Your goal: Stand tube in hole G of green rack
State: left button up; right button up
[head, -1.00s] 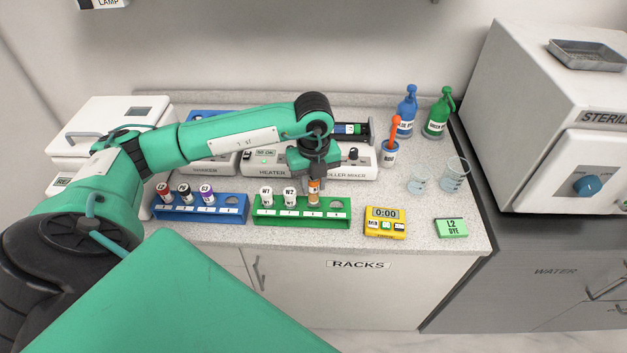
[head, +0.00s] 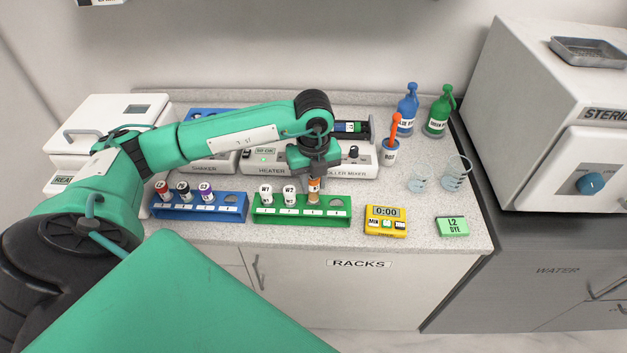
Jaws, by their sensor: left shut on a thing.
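The green rack (head: 300,218) stands at the front middle of the counter. Two white-capped tubes, W1 (head: 266,195) and W2 (head: 289,195), stand in its left holes. My left gripper (head: 314,176) points down above the rack and is shut on an orange-brown tube (head: 314,194). The tube is upright at the third hole from the left, just right of W2. I cannot tell how deep it sits. The rightmost hole (head: 337,203) is empty. The hole letters are too small to read. My right gripper is not in view.
A blue rack (head: 199,213) with several capped tubes stands to the left. A yellow timer (head: 386,221) and a green L2 DYE box (head: 452,227) lie to the right. The heater (head: 265,168) and roller mixer (head: 350,172) stand behind. Beakers (head: 455,174) stand at the right.

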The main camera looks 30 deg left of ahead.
aim_at(314, 194)
pick_arm(q)
jog(key=shift+f, duration=0.15)
jog(key=shift+f+b, duration=0.6)
jog(key=shift+b, duration=0.05)
jog(key=shift+f+b, duration=0.75)
jog(key=shift+f, duration=0.15)
jog(key=shift+f+b, duration=0.65)
jog(key=shift+f, duration=0.15)
jog(key=o, duration=1)
